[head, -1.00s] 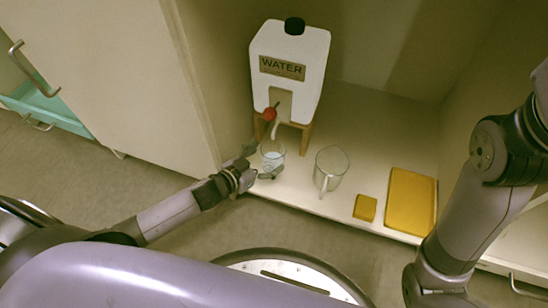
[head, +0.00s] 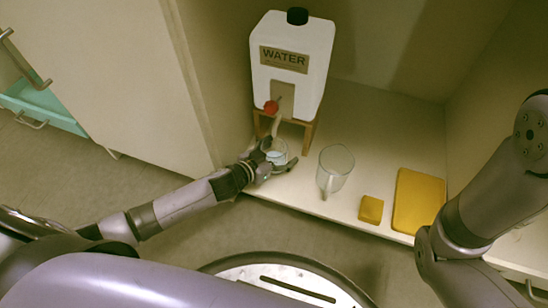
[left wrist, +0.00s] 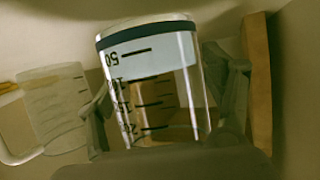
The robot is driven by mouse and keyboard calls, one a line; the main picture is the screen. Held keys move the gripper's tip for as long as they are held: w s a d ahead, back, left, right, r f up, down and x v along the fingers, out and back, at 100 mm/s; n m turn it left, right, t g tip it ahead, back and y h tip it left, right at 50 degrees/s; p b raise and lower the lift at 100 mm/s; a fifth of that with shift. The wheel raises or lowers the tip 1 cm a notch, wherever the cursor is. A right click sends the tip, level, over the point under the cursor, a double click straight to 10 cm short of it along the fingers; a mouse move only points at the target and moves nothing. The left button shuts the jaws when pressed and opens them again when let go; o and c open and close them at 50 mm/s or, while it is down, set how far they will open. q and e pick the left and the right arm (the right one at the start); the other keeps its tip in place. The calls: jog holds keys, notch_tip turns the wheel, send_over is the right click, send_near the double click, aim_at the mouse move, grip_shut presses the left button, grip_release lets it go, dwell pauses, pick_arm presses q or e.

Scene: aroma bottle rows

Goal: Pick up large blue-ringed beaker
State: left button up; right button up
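A clear beaker (head: 278,152) with dark measuring marks stands under the water dispenser's spout. In the left wrist view the beaker (left wrist: 155,85) fills the middle, with a dark bluish ring around its end at the top of the picture. My left gripper (head: 277,161) is at the beaker, with one finger on each side of it. The fingers lie close along the glass, and I cannot tell whether both press on it. My right arm shows at the right of the head view, but its gripper is out of view.
A white water dispenser (head: 290,75) with a red tap stands on a wooden stand (head: 308,138) behind the beaker. A glass pitcher (head: 335,170) stands to the right, also seen in the left wrist view (left wrist: 55,105). A yellow block (head: 371,209) and yellow board (head: 418,200) lie farther right.

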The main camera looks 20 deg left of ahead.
pick_arm(q)
jog(key=c, duration=1.2)
jog(key=shift+c, duration=0.2)
jog(key=shift+r, duration=0.1)
